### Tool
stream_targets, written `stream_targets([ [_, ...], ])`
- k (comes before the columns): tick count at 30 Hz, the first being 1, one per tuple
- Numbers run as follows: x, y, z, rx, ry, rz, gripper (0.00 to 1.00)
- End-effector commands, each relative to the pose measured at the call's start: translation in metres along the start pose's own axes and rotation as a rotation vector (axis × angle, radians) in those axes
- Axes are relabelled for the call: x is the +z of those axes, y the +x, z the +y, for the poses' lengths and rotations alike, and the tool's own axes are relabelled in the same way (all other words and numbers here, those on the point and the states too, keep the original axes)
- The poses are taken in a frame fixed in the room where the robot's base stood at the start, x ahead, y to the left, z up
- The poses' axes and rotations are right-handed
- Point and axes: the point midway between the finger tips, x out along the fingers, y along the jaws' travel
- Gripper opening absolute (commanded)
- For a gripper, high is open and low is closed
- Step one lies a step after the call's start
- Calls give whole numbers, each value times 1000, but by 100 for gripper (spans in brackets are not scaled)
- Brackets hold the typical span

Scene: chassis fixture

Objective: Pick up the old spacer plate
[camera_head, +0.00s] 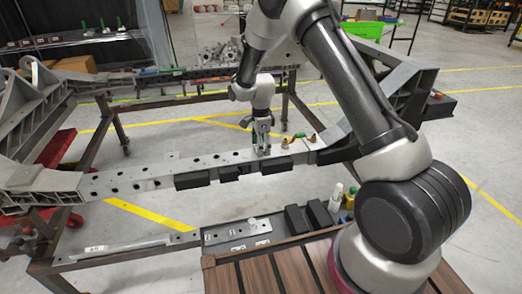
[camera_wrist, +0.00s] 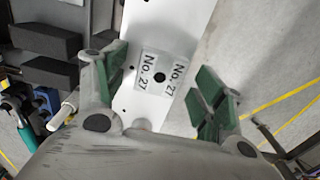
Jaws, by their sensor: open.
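A small light plate (camera_wrist: 148,86) with a dark centre hole and two "No. 27" labels lies on the pale chassis beam (camera_wrist: 170,18) in the wrist view; I take it for the old spacer plate. My gripper (camera_wrist: 160,84) is open, with one green-padded finger on each side of the plate and gaps between pads and plate. In the head view my gripper (camera_head: 262,147) points down at the beam (camera_head: 130,178), near its right part. The plate is too small or hidden to make out there.
Black blocks (camera_head: 192,180) line the beam's front side. Small brass and coloured fittings (camera_head: 299,139) lie on the beam right of my gripper. A lower tray (camera_head: 270,237) holds a labelled metal plate, dark blocks and bottles (camera_head: 336,196). A wooden-slatted surface (camera_head: 265,275) is in front.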

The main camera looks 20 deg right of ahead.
Motion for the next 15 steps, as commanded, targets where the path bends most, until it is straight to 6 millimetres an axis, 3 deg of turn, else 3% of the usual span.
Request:
stream_targets([
  [2,0,0,0,0,0,0,64],
  [10,0,0,0,0,0,0,15],
  [15,0,-1,0,0,0,0,12],
])
